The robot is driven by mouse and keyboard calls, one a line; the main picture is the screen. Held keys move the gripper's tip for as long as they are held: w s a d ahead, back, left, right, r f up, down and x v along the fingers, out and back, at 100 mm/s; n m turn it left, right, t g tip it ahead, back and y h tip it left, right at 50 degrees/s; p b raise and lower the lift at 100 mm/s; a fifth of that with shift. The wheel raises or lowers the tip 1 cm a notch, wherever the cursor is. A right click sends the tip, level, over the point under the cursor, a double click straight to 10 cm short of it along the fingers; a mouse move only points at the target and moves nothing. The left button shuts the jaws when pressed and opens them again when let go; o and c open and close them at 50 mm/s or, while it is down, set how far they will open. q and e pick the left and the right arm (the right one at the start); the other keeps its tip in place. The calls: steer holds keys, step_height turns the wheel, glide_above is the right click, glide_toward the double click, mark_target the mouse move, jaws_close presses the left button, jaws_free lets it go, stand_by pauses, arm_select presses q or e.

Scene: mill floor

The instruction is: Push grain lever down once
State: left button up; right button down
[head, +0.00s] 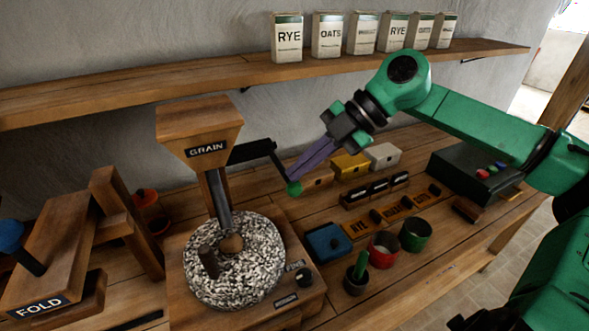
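The grain lever (279,164) is a black arm that comes out of the right side of the wooden GRAIN hopper (199,129). It bends downward and ends in a green knob (294,188). My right gripper (292,178) comes in from the upper right, with its purple-grey fingers pointing down and left. The fingers lie close together with no clear gap. Their tips are right at the top of the green knob; I cannot tell whether they touch it. My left gripper is not in view.
A speckled millstone (239,273) sits under the hopper. The FOLD stand (54,250) with a blue-knobbed lever is at left. Right of the mill are a blue box (328,243), a red cup (383,249) and a green cup (415,234). A shelf (150,86) with grain packets runs behind.

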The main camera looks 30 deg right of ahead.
steer(key=shift+r+p, duration=0.85)
steer(key=shift+r, duration=0.3)
step_height(320, 180, up, 5)
steer(key=p, duration=0.4)
steer(key=shift+p, duration=0.35)
steer(key=shift+w, duration=0.1)
